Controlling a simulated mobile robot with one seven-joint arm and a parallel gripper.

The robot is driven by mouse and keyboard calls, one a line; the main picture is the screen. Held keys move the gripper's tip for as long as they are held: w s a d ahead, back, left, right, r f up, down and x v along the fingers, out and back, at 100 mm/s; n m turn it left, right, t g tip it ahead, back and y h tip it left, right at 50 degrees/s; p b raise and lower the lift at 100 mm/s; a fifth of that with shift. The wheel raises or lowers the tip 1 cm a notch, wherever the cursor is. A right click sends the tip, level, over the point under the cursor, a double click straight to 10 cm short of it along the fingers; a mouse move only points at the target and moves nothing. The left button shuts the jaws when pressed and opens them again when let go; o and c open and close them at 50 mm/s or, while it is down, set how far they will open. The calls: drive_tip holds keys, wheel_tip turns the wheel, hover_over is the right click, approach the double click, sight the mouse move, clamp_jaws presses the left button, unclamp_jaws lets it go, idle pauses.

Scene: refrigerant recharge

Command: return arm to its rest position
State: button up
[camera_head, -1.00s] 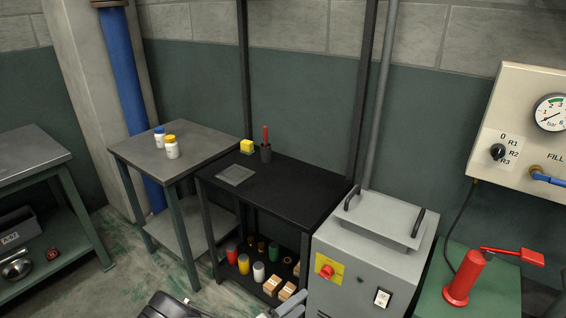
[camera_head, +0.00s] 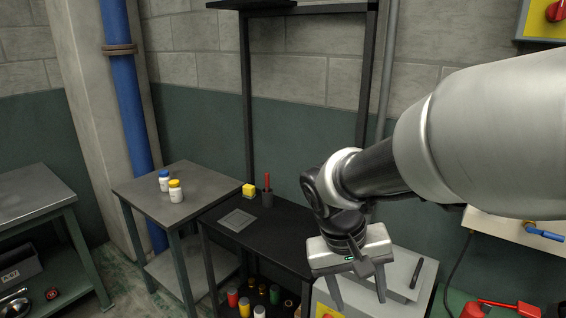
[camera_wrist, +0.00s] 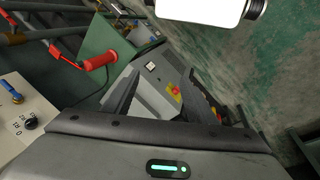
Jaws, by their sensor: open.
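My gripper (camera_head: 357,292) hangs from my raised arm on the right side of the head view. Its two fingers point down and stand apart, with nothing between them. It appears in front of the grey machine (camera_head: 400,268) and hides part of it. In the wrist view the gripper (camera_wrist: 165,100) also shows open and empty, with the grey machine (camera_wrist: 150,98) beyond the fingers. My arm covers much of the right side of the head view, including most of the gauge panel.
A black rack (camera_head: 275,238) holds a yellow block (camera_head: 249,190) and a dark cup with a red-handled tool (camera_head: 267,191). Two bottles stand on the grey table (camera_head: 205,178). A red-handled device (camera_head: 490,309) is at lower right; it shows in the wrist view (camera_wrist: 100,60). Floor shows at left.

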drive_tip(key=s+r+t+y+p, duration=0.2)
drive_tip(key=s+r+t+y, duration=0.1)
drive_tip(key=s+r, duration=0.5)
wheel_tip(320, 180, up, 4)
drive_tip(key=shift+s+f+t, duration=0.1)
drive_tip(key=shift+s+t, duration=0.1)
drive_tip(key=shift+t, duration=0.7)
